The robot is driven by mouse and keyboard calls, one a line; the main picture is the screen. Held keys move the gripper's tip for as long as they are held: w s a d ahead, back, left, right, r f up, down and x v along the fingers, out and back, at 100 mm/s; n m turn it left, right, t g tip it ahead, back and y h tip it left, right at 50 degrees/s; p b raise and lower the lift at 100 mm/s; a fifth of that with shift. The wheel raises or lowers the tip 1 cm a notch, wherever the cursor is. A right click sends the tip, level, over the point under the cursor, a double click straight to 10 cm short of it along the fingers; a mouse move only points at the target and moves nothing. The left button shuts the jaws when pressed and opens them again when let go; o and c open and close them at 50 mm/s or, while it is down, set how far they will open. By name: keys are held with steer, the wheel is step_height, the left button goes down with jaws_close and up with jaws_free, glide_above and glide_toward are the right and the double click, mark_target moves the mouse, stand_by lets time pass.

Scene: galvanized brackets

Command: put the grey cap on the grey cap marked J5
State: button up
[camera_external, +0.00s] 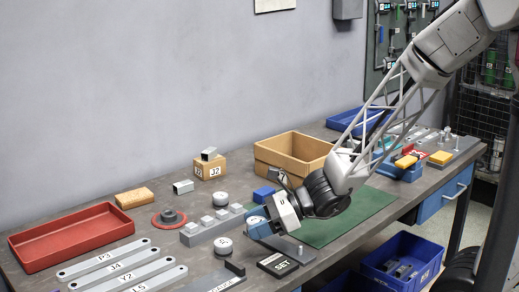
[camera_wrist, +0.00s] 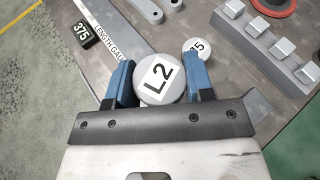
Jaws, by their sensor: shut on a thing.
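My gripper (camera_wrist: 160,82) is shut on a round grey cap marked L2 (camera_wrist: 159,68), with one blue finger on each side of it. In the external view my gripper (camera_external: 262,226) is tilted above the bench, and the held cap (camera_external: 255,220) shows partly. A smaller-looking grey cap with a white label (camera_wrist: 197,47), apparently J5, sits just beyond the right finger, which partly hides it. It stands on the bench in front of the grey block rail in the external view (camera_external: 222,246), left of and below my gripper. The held cap is apart from it.
A grey rail with several blocks (camera_external: 205,230) stands close to the labelled cap. Another grey cap (camera_external: 220,198) stands behind the rail.

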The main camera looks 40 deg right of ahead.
glide_above(223, 242)
steer(key=shift+f, duration=0.45)
steer(key=shift+f, duration=1.75)
steer(key=shift+f, duration=0.1)
steer(key=o, duration=1)
steer(key=shift+v, duration=6)
